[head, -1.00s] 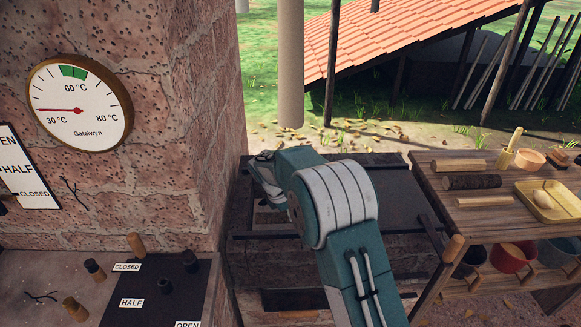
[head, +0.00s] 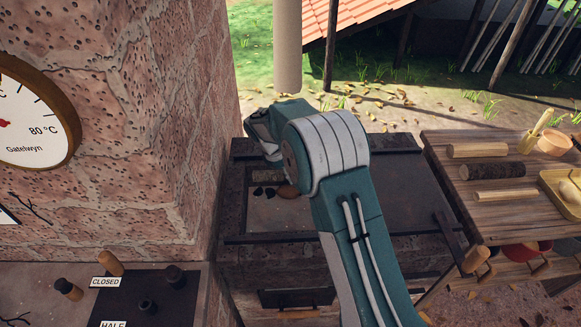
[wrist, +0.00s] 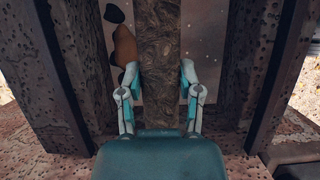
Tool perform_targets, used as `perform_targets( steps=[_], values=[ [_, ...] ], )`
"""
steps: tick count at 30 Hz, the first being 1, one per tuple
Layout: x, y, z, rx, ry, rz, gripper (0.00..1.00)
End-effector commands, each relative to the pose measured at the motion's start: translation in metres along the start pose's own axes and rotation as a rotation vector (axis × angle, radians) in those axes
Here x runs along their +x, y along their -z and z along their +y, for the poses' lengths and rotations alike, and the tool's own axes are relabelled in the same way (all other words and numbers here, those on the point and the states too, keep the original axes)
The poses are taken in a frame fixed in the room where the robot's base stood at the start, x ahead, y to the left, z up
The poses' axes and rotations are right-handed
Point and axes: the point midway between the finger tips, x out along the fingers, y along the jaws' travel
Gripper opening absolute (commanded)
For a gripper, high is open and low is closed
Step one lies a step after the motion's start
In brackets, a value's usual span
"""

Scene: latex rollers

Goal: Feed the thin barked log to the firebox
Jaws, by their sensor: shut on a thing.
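In the wrist view, my gripper (wrist: 159,75) is shut on a rough, dark brown barked log (wrist: 160,30). The log runs lengthwise up the picture between both fingers; its far end is cut off by the frame. Beyond it is a pale, speckled floor with a brown lump (wrist: 124,48) and dark bits, between dark pitted walls. In the head view, the firebox (head: 238,205) appears as a stone box with an open top beside the brick wall. Dark bits and a brown lump (head: 286,191) lie inside.
A wooden table (head: 520,220) at right holds a thick peeled log (head: 477,150), a thick dark barked log (head: 492,170) and a thin peeled log (head: 505,195). A brick wall (head: 150,120) with a dial rises at left.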

Motion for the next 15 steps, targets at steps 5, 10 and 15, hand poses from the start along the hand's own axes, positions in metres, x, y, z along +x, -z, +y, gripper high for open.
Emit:
perform_targets(
  steps=[5,10,15],
  values=[
    [0.018,0.007,0.000,-0.001,0.002,-0.001,0.00],
    [0.035,0.013,-0.001,-0.001,0.001,0.000,0.00],
    [0.051,0.020,0.000,-0.002,0.001,0.000,0.00]
  ],
)
